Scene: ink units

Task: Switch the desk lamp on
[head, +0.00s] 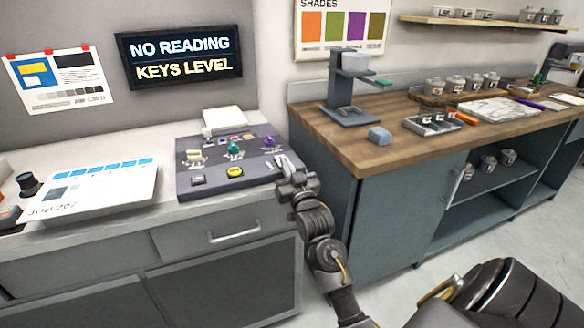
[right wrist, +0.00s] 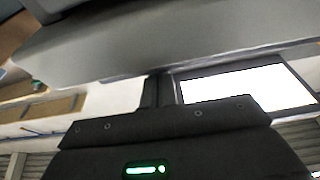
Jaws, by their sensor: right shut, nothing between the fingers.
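No desk lamp is plain in either view. Which of these, if any, belongs to a lamp cannot be told. My right gripper (head: 283,162) is shut and empty at the console's right end; whether it touches is unclear. The right wrist view shows a bright white panel in a dark frame (right wrist: 245,87). My left gripper is out of view.
A wall sign (head: 182,56) reads "NO READING KEYS LEVEL". A white sloped board (head: 95,190) lies left of the console.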

